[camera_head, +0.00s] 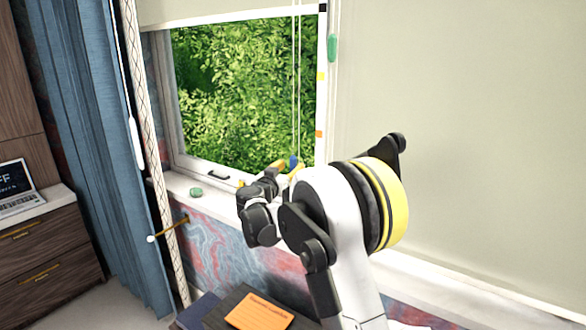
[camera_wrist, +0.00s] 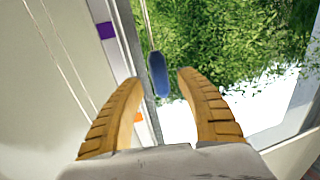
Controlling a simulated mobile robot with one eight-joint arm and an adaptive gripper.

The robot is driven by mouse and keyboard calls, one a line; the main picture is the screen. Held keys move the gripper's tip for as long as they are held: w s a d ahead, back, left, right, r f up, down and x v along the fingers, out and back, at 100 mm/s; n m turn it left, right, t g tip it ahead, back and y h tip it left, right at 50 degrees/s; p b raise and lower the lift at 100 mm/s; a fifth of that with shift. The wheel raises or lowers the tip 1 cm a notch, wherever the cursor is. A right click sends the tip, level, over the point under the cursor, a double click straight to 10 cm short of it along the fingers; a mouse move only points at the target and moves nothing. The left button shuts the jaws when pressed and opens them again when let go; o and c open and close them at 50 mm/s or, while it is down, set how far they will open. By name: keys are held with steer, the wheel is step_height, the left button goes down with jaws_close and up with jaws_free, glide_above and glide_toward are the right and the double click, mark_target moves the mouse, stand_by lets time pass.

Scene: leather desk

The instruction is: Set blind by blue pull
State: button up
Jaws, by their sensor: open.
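The blue pull (camera_wrist: 159,74) hangs on its cord in front of the window frame. In the wrist view it is just beyond and between the two yellow fingertips of my gripper (camera_wrist: 158,76), which are spread apart with nothing between their pads. I cannot tell the exact gap in depth. In the head view the blue pull (camera_head: 293,162) shows only as a small patch above my gripper (camera_head: 285,169), mostly hidden by my arm. The blind (camera_head: 225,10) is rolled down only over the top of the window.
A green pull (camera_head: 332,48) hangs right of the window. Coloured marks, such as orange (camera_head: 319,134) and purple (camera_wrist: 106,30), line the frame. A green object (camera_head: 196,192) lies on the sill. A blue curtain (camera_head: 95,150) hangs at the left. An orange card (camera_head: 259,312) lies below my arm.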

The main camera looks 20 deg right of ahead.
steer(key=shift+x, duration=1.25)
jaws_close()
step_height(320, 180, up, 19)
steer(key=p, duration=1)
steer(key=shift+f, duration=0.2)
jaws_free()
